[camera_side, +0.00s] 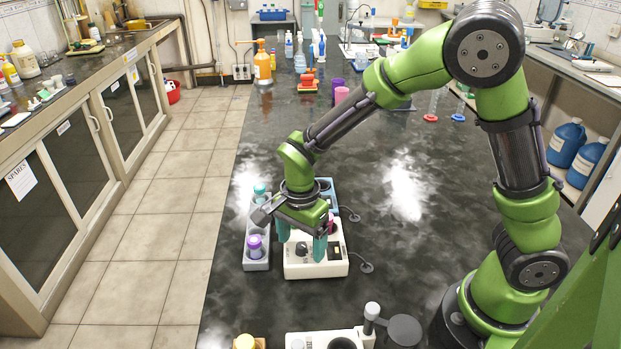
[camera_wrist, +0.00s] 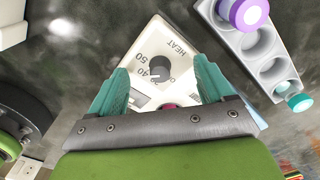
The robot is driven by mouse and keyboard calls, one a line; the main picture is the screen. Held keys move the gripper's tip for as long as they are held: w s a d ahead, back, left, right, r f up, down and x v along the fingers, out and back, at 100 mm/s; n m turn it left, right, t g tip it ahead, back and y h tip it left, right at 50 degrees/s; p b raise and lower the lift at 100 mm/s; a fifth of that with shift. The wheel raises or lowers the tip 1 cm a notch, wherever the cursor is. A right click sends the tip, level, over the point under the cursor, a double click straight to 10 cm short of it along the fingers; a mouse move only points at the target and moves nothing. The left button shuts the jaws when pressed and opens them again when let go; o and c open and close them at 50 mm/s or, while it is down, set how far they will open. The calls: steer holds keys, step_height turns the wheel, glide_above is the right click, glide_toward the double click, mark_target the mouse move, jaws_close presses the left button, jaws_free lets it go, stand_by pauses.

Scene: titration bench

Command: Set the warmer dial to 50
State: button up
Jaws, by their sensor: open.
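The warmer (camera_side: 315,270) is a white box on the dark bench, below my gripper in the side view. Its sloped white face (camera_wrist: 176,46) shows in the wrist view with "HEAT", "50" and "40" printed on it. The small dark dial (camera_wrist: 160,67) sits beside these numbers; its exact setting is too small to read. It also shows in the side view (camera_side: 302,248). My gripper (camera_side: 302,240) is open, its teal fingers pointing down over the warmer. In the wrist view the gripper (camera_wrist: 160,82) has one finger on each side of the dial, apart from it.
A grey rack (camera_wrist: 251,45) with a purple-capped vial (camera_side: 255,242) and a teal-capped vial (camera_wrist: 299,102) stands beside the warmer. A magenta item (camera_side: 331,222) is at the warmer's far side. Another white device (camera_side: 315,341) stands nearer the camera.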

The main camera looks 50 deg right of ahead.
steer(key=n, duration=1.4)
steer(key=c, duration=1.3)
steer(key=m, duration=0.6)
steer(key=shift+c, duration=0.2)
steer(key=o, duration=1.3)
steer(key=shift+o, duration=0.2)
